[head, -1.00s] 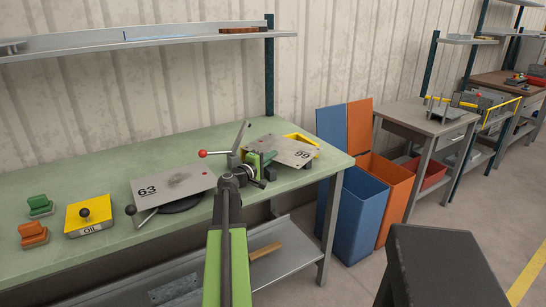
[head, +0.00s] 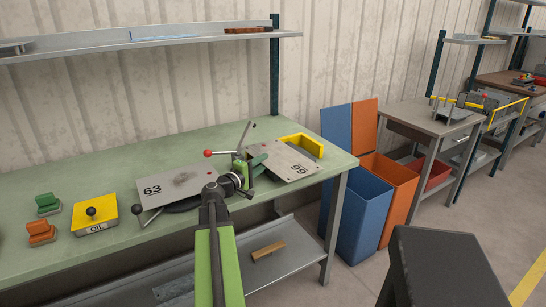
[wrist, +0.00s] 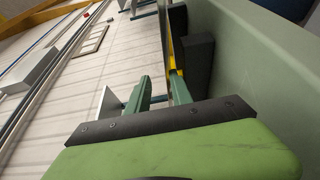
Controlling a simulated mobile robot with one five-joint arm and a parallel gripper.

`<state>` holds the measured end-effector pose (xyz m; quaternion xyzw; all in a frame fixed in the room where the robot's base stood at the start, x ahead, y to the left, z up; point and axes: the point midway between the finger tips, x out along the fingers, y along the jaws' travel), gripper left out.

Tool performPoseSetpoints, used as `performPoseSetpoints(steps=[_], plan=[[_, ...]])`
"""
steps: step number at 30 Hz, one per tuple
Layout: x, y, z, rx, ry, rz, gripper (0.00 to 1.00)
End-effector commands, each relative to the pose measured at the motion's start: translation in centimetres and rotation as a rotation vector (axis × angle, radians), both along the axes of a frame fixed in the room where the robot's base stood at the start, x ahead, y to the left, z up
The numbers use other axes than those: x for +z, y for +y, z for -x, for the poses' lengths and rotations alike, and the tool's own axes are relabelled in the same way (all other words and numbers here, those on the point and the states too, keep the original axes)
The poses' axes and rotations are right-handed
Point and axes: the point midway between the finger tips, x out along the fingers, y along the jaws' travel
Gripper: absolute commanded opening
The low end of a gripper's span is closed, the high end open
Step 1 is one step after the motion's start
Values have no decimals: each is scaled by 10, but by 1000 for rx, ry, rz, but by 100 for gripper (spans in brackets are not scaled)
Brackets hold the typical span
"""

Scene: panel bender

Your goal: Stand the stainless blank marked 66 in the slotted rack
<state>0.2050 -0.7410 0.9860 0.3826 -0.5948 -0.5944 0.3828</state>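A flat grey steel blank (head: 284,158) lies on the green bench beside a yellow angled piece (head: 310,144). Its number is upside down from here and reads as 66 turned over. Another blank marked 63 (head: 178,188) lies to its left over a dark round base. My gripper (head: 252,164) is at the left edge of the 66 blank. In the wrist view its two green fingers (wrist: 160,92) stand apart. A thin edge shows just beyond them, near the yellow piece (wrist: 175,55); I cannot tell whether the fingers touch the blank. I cannot make out the slotted rack for certain.
A red-knobbed lever (head: 209,153) stands near my gripper. A yellow OIL pad (head: 94,214) and green and orange blocks (head: 44,230) are at left. Blue (head: 364,215) and orange bins stand right of the bench. A grey side table (head: 425,125) holds metal fixtures.

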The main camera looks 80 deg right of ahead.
Motion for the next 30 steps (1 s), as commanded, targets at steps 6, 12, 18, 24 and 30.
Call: performPoseSetpoints(steps=[6,12,18,24,30], plan=[[0,28,-12,-1,1,0,24],[0,30,-13,-2,1,0,24],[0,30,-13,-2,0,0,24],[4,31,-16,1,-5,-3,24],[35,55,-63,31,-98,-74,24]])
